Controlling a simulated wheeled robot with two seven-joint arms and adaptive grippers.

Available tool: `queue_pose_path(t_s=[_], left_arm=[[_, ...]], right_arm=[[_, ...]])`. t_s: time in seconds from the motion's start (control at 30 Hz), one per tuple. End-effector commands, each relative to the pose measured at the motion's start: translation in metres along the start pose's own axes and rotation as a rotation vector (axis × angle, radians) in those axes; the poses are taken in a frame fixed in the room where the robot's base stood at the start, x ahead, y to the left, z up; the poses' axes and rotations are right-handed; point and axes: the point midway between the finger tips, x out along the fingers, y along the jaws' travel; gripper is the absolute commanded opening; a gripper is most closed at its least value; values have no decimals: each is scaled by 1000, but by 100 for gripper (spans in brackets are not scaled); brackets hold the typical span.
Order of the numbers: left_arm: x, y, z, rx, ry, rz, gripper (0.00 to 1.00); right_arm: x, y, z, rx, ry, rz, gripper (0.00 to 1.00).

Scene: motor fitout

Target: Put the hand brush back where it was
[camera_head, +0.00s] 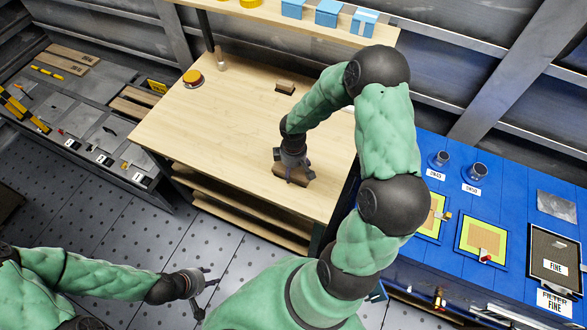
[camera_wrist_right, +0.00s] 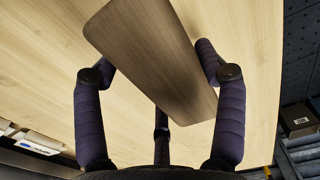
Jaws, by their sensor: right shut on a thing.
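My right gripper (camera_head: 295,170) is over the front part of the wooden bench top. It is shut on a long brown wooden block, which I take to be the back of the hand brush (camera_wrist_right: 152,55). In the right wrist view the brush lies tilted between the dark fingers; its bristles are hidden. In the head view only part of it shows under the fingers, and I cannot tell whether it touches the bench. My left gripper (camera_head: 200,285) is open and empty, low over the floor at the lower left.
The wooden bench (camera_head: 235,120) is mostly clear. An orange-topped round button (camera_head: 193,77) and a small brown block (camera_head: 285,87) are farther back. Blue boxes (camera_head: 327,13) stand on the shelf above. A blue bench (camera_head: 460,205) with marked places is at right, and a grey tool bench (camera_head: 75,105) at left.

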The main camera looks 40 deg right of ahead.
Motion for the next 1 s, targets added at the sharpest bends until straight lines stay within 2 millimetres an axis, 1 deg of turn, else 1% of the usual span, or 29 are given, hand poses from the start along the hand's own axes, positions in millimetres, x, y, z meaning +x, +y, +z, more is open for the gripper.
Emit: queue_pose_path(t_s=[0.2, 0.23, 0.3, 0.67, 0.77, 0.87, 1.0], left_arm=[[4, -1, 0, 0, 0, 0, 40], [3, -1, 0, 0, 0, 0, 40], [2, -1, 0, 0, 0, 0, 40], [2, -1, 0, 0, 0, 0, 40], [-2, 0, 0, 0, 0, 0, 40], [-5, 2, 0, 0, 0, 0, 40], [-13, 5, 0, 0, 0, 0, 40]], right_arm=[[4, 0, 0, 0, 0, 0, 45], [3, 0, 0, 0, 0, 0, 80], [2, 0, 0, 0, 0, 0, 95], [2, 0, 0, 0, 0, 0, 95], [-2, 0, 0, 0, 0, 0, 95], [-15, 1, 0, 2, 2, 2, 95], [-42, 1, -1, 1, 3, 4, 95]])
